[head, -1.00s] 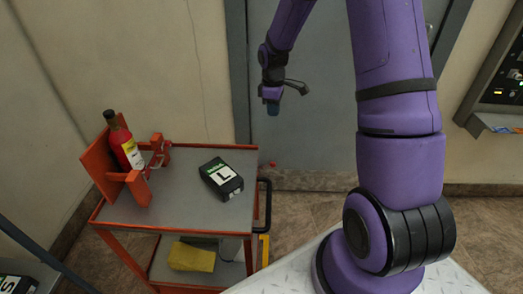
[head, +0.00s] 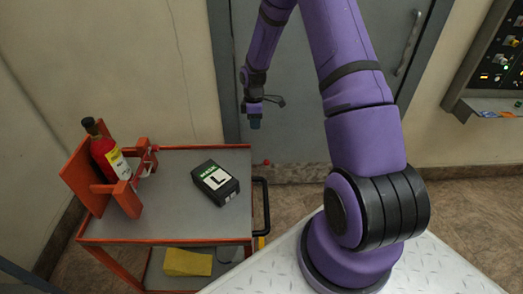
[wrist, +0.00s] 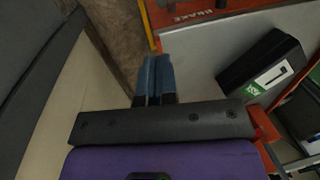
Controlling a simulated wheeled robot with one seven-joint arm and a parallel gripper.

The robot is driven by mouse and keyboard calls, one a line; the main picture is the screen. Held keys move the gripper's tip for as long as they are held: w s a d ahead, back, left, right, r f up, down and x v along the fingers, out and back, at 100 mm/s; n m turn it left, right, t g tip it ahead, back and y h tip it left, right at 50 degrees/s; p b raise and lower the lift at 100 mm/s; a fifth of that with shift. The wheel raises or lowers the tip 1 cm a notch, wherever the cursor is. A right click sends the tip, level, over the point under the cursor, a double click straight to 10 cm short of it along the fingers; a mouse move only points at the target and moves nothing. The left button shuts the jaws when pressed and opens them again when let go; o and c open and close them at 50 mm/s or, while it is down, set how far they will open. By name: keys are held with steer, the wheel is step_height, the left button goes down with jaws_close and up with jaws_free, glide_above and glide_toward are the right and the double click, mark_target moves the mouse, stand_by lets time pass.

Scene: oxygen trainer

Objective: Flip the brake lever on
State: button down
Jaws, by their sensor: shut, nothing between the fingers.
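The brake is marked by a white BRAKE label (wrist: 194,19) on the orange edge of the cart (wrist: 240,13), at the top of the wrist view. Small dark parts beside the label are cut off by the frame edge; I cannot tell which is the lever or how it is set. In the head view a small red knob (head: 267,162) shows just past the cart's far right corner; it may be the lever's tip. My gripper (head: 255,124) hangs pointing down above and behind that corner. In the wrist view its blue fingertips (wrist: 153,62) are together and empty, apart from the label.
The cart's grey top (head: 180,215) carries a black box marked L (head: 215,183) and a red bottle (head: 108,155) in an orange holder. A black handle (head: 264,208) juts from its right side. A grey door (head: 310,100) stands behind; a control panel (head: 500,65) is at right.

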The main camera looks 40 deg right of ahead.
glide_toward(260, 165)
step_height(260, 165, down, 3)
steer(key=w, duration=0.2)
steer(key=shift+s+d+f, duration=0.35)
steer(key=shift+s+f, duration=0.2)
steer(key=shift+s, duration=0.1)
steer(key=shift+s+d+f, duration=0.3)
steer(key=shift+s+f, duration=0.25)
steer(key=shift+s, duration=0.1)
steer(key=shift+s+d+f+t+y, duration=0.25)
steer(key=shift+d+f+t+y, duration=0.15)
steer(key=shift+y, duration=0.2)
step_height(260, 165, down, 5)
steer(key=s+d+t+y, duration=0.1)
steer(key=d+t+y, duration=0.1)
steer(key=t+y, duration=0.2)
steer(key=shift+s+f+n+y, duration=0.25)
steer(key=shift+n+y, duration=0.15)
steer(key=shift+y, duration=0.7)
steer(key=shift+f, duration=0.1)
steer(key=shift+w, duration=0.15)
